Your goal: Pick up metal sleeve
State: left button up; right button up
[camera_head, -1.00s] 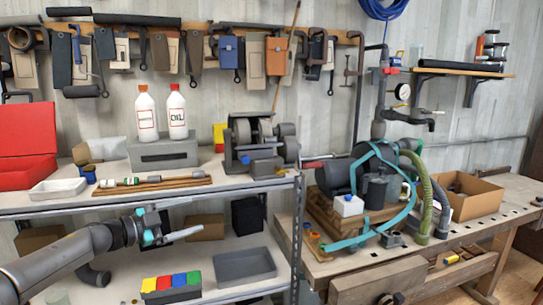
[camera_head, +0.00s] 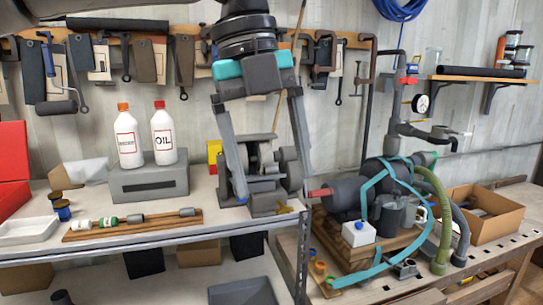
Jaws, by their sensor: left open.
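A wooden strip (camera_head: 150,224) lies on the upper shelf at left with a row of small cylinders on it. One is a short grey metal cylinder (camera_head: 135,217) beside a green and white one. Another grey cylinder (camera_head: 187,211) is at its right end. I cannot tell for sure which is the metal sleeve. My left gripper (camera_head: 272,198) hangs from the top centre, pointing down, open and empty. Its two long fingers show in front of the bench grinder (camera_head: 262,165), right of the strip and apart from it. My right gripper is not in view.
A grey box (camera_head: 149,184) with two white bottles (camera_head: 163,133) stands behind the strip. A white tray (camera_head: 28,231) and a red case (camera_head: 12,155) are at left. A workbench with a motor assembly and a cardboard box (camera_head: 482,213) is at right.

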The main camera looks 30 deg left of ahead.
aim_at(270, 171)
jog(key=i+j, duration=1.2)
